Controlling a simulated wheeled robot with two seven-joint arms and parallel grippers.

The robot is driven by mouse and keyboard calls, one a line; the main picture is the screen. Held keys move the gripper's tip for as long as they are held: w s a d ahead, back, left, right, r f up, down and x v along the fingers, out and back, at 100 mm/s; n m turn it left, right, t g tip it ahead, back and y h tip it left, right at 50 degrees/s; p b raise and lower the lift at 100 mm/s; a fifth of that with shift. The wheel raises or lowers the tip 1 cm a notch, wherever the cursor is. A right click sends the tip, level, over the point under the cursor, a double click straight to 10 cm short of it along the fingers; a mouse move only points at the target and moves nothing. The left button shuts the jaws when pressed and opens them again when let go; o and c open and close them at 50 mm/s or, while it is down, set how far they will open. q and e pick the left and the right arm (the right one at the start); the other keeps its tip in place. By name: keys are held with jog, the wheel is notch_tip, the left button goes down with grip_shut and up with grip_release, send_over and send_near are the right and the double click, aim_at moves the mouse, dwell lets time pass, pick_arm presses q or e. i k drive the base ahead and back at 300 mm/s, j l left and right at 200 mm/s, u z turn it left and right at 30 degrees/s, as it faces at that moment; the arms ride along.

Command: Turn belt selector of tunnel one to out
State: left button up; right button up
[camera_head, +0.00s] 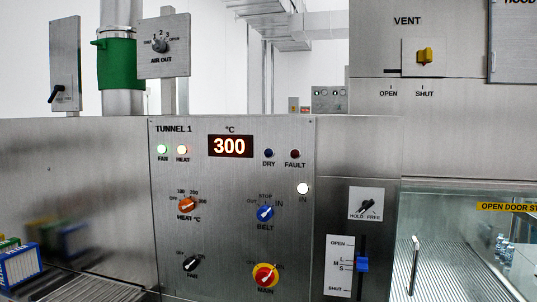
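The belt selector (265,213) is a blue knob on the steel TUNNEL 1 panel (225,270), right of the panel's middle. BELT is printed below it, with OUT at its upper left, STOP above and IN at its upper right. Its pale pointer seems to lean up and right towards IN, but it is small. The white lamp (303,188) marked IN, up and right of the knob, is lit. Neither of my grippers is in view, and nothing covers the knob.
The panel also holds an orange heat knob (187,204), a black fan knob (192,264), a red-and-yellow main switch (265,275) and a display (230,146) reading 300. A blue slider (362,264) stands at right. Racks (20,265) sit at lower left.

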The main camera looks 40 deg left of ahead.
aim_at(264, 213)
jog(key=u, duration=1.5)
